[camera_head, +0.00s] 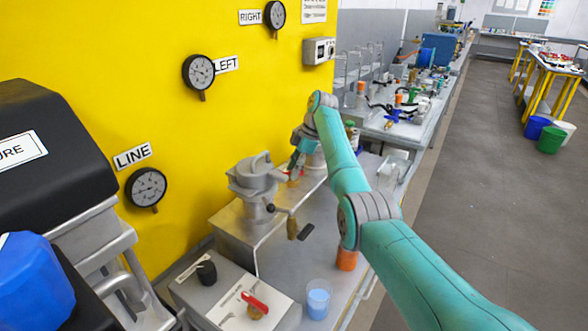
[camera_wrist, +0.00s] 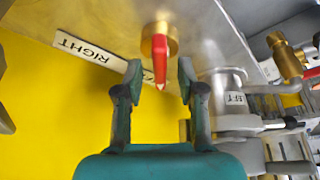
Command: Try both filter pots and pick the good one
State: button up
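One grey metal filter pot (camera_head: 252,178) stands on the steel bench beside the yellow wall. In the wrist view, a pot marked LEFT (camera_wrist: 222,92) is at the right. A brass valve (camera_wrist: 160,38) with a red lever (camera_wrist: 160,60) lies ahead of my gripper, beside the RIGHT label (camera_wrist: 85,45). My gripper (camera_wrist: 158,78) is open, its two fingers on either side of the lever's end, with gaps showing. In the head view my gripper (camera_head: 294,165) is beyond the pot, partly blocked. A second pot is not clearly seen; my arm covers that area.
Gauges marked RIGHT (camera_head: 275,15), LEFT (camera_head: 198,72) and LINE (camera_head: 146,188) hang on the yellow wall. A red-handled valve (camera_head: 256,304), black knob (camera_head: 206,273) and beaker of blue liquid (camera_head: 318,299) are in front. The aisle floor (camera_head: 470,200) at right is clear.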

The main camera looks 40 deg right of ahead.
jog(key=v, duration=1.2)
jog(key=shift+d, duration=0.1)
dwell(0.4)
